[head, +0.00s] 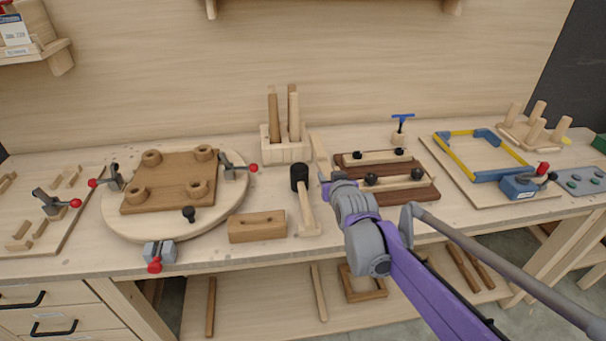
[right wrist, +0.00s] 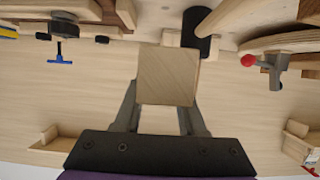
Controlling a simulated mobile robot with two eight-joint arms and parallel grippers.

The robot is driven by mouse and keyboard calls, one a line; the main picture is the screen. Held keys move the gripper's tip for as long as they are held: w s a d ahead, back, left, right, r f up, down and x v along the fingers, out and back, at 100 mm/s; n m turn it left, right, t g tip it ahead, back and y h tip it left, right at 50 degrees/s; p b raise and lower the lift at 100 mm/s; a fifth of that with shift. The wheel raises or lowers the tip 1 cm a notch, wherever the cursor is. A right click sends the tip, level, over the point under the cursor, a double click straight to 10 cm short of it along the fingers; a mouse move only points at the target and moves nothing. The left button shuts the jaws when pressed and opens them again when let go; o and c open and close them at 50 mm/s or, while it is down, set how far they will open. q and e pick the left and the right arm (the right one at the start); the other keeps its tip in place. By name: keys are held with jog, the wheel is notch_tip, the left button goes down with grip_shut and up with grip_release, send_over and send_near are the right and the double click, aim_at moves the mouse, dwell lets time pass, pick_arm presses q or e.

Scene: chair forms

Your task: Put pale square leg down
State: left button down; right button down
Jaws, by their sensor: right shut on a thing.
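The pale square leg (head: 320,152) shows as a light bar rising just above my right gripper (head: 325,182) in the head view. In the right wrist view the leg's square end (right wrist: 167,77) faces the camera between the two grey fingers (right wrist: 160,118). My right gripper is shut on the leg, over the workbench (head: 270,255). The grip and the lower part of the leg are largely hidden in the head view, so I cannot tell if the leg touches the bench. My left gripper is in neither view.
A leg holder (head: 270,145) with several upright legs stands behind. A black-headed mallet (head: 300,180) lies close to the left. A dark clamping board (head: 425,193) is close to the right. A wooden block (head: 257,227) and a round turntable (head: 120,228) are farther left.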

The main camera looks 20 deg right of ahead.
send_over(327, 211)
notch_tip(327, 211, down, 5)
jog(key=shift+s+r+b, duration=0.1)
jog(key=shift+r+b, duration=0.1)
jog(key=shift+b, duration=0.2)
jog(key=shift+f+b, duration=0.35)
jog(key=shift+f, duration=2)
jog(key=shift+f, duration=0.1)
jog(key=shift+c, duration=2.4)
grip_release()
